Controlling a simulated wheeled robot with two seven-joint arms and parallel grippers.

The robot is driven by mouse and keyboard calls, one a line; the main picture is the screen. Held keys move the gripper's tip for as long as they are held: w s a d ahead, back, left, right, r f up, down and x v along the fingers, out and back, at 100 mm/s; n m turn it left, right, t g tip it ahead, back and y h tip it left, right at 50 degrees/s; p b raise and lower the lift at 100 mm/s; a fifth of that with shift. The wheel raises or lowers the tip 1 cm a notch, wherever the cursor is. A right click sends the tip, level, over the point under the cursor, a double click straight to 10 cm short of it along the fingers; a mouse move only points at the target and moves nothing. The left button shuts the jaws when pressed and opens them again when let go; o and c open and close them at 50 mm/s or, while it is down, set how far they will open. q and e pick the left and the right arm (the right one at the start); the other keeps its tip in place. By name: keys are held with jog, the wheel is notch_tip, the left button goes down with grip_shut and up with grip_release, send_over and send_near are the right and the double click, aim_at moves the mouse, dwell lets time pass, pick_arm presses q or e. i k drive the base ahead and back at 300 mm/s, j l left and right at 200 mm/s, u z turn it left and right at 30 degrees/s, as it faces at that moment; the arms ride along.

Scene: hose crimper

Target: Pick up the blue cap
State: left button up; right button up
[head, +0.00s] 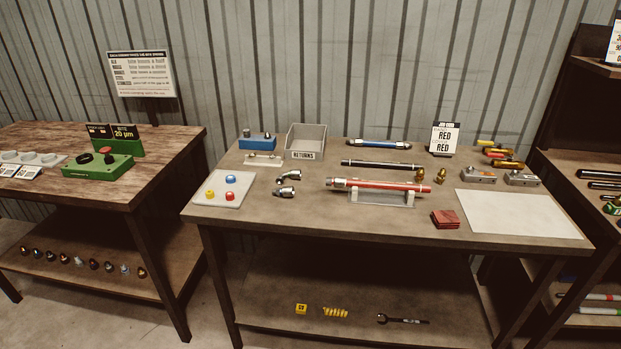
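The blue cap (231,180) is a small round piece on a white square tray (243,201) at the left end of the middle table. A yellow cap (210,194) and a red cap (229,195) lie on the same tray, apart from the blue one. Nothing covers the blue cap. Neither of my grippers shows in the head view.
Right of the tray are silver fittings (287,191) and a red hose (385,186) on a stand. Behind it are a blue block (258,142) and a grey returns bin (306,143). The table's front left edge is close to the tray. A white sheet (515,214) lies at right.

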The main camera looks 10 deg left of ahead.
aim_at(230, 179)
jog(key=i+l, duration=0.55)
jog(key=i, duration=0.2)
jog(key=i+l+u, duration=0.1)
jog(key=i+l, duration=0.45)
jog(key=i, duration=0.2)
jog(key=u, duration=1.55)
jog(key=k+j+z, duration=0.1)
jog(key=j, duration=0.1)
